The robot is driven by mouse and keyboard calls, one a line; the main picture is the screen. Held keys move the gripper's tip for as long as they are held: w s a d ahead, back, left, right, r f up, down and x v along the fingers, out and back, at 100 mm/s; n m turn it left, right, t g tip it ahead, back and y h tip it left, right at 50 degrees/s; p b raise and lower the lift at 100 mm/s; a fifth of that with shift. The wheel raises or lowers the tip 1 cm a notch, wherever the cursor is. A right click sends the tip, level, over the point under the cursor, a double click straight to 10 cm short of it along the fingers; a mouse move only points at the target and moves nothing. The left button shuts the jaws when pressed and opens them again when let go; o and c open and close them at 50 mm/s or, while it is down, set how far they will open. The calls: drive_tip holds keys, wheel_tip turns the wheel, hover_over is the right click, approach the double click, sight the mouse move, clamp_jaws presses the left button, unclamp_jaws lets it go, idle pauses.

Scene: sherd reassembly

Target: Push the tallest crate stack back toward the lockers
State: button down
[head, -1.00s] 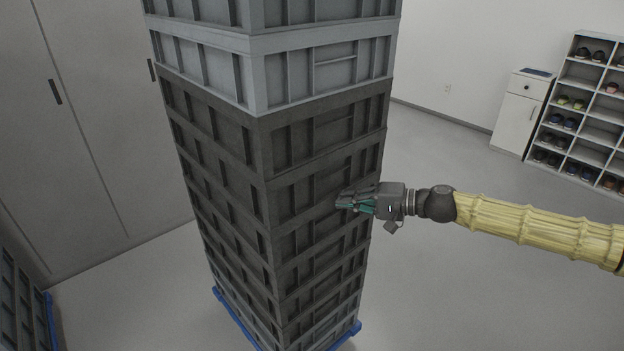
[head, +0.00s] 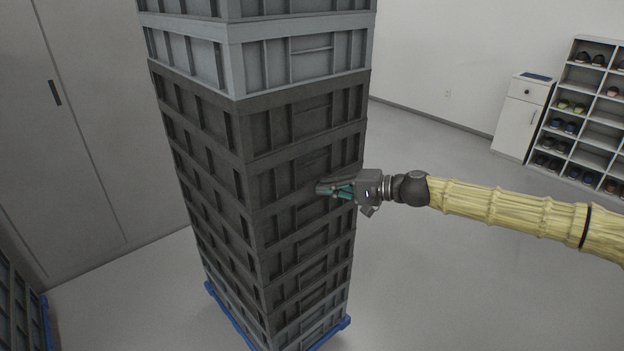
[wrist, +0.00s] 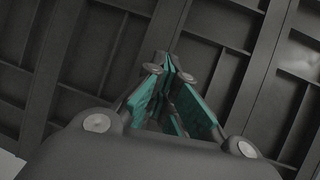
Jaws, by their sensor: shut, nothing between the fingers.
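In the wrist view the shut fingers (wrist: 168,65) point at the dark ribbed crate wall (wrist: 215,65). They look to be touching it, though exact contact is hard to tell. The grey lockers (head: 90,130) stand behind the stack at left.
Another crate stack (head: 20,300) on a blue base shows at the lower left edge. A white cabinet (head: 520,120) and a shoe rack (head: 575,150) stand at the back right. The floor (head: 430,290) right of the stack is clear.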

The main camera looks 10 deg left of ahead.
sight(319, 180)
drive_tip(key=shift+w+a+f, duration=0.1)
drive_tip(key=shift+a, duration=0.3)
drive_tip(key=shift+w+a+r+b, duration=0.2)
drive_tip(key=shift+w+a+b, duration=0.4)
drive_tip(key=shift+w+a, duration=0.55)
drive_tip(key=shift+a, duration=0.15)
drive_tip(key=w+f+b+v, duration=0.1)
drive_tip(key=v, duration=0.6)
drive_tip(key=shift+w+d+f, duration=0.2)
drive_tip(key=shift+d+f, duration=0.1)
drive_tip(key=shift+d, duration=0.3)
